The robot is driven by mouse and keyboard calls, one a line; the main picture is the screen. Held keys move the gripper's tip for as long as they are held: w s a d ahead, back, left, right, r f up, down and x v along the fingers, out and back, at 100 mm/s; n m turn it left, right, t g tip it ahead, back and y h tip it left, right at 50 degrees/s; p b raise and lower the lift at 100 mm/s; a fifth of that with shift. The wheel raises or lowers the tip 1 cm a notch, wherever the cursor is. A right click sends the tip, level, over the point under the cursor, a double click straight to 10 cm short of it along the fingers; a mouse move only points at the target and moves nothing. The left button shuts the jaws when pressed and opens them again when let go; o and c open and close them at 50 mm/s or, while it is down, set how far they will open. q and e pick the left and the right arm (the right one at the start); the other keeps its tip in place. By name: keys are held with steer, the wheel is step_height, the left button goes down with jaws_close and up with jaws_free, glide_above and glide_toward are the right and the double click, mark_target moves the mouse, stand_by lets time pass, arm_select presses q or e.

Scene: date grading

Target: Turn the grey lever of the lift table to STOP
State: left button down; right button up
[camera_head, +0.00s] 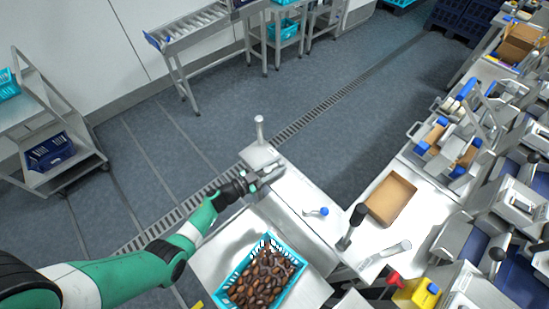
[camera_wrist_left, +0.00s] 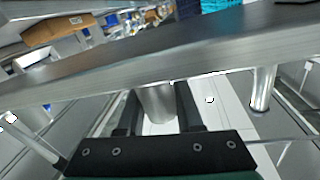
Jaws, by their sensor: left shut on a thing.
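My left gripper (camera_head: 268,174) reaches from the lower left to the small steel housing (camera_head: 259,155) at the lift table's far corner. In the left wrist view its two dark fingers (camera_wrist_left: 158,112) are shut on a grey cylindrical part, which I take to be the grey lever (camera_wrist_left: 157,100). Its upper end is hidden behind a broad steel edge (camera_wrist_left: 130,72). In the head view the gripper hides the held part. A grey upright post (camera_head: 259,130) with a thicker top rises behind the gripper. No STOP mark is legible. My right gripper is not in view.
A turquoise crate of dates (camera_head: 243,262) stands close to my left forearm. A steel bench with a blue-knobbed handle (camera_head: 322,211), a black-topped lever (camera_head: 356,216) and a cardboard tray (camera_head: 391,197) is to the right. The floor beyond the housing is free.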

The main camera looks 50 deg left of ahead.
arm_select(q)
steer(key=m+h, duration=0.1)
steer(key=h, duration=0.1)
steer(key=shift+a+m+h+b, duration=0.1)
steer(key=shift+m+h+b, duration=0.3)
steer(key=m+g+h+b, duration=0.1)
steer(key=h+b, duration=0.1)
steer(key=d+m+g+h+b, duration=0.1)
steer(key=m+h+b, duration=0.1)
steer(key=m+g+h+b, duration=0.1)
steer(key=m+h+b, duration=0.1)
steer(key=h, duration=0.1)
steer(key=shift+s+d+f+g, duration=0.2)
steer(key=shift+d+f+g, duration=0.1)
steer(key=shift+g, duration=0.1)
steer(key=shift+s+d+r+m+g+h+b, duration=0.1)
steer(key=shift+m+g+h+b, duration=0.25)
steer(key=shift+h+b, duration=0.1)
steer(key=shift+s+d+r+m+g+h+b, duration=0.1)
steer(key=shift+m+g+h+b, duration=0.15)
steer(key=shift+m+h+b, duration=0.15)
steer(key=c, duration=1)
jaws_free()
steer(key=o, duration=0.4)
steer(key=shift+w+a+r, duration=0.2)
steer(key=shift+w, duration=0.1)
steer(key=shift+s+d, duration=0.1)
steer(key=shift+d, duration=0.05)
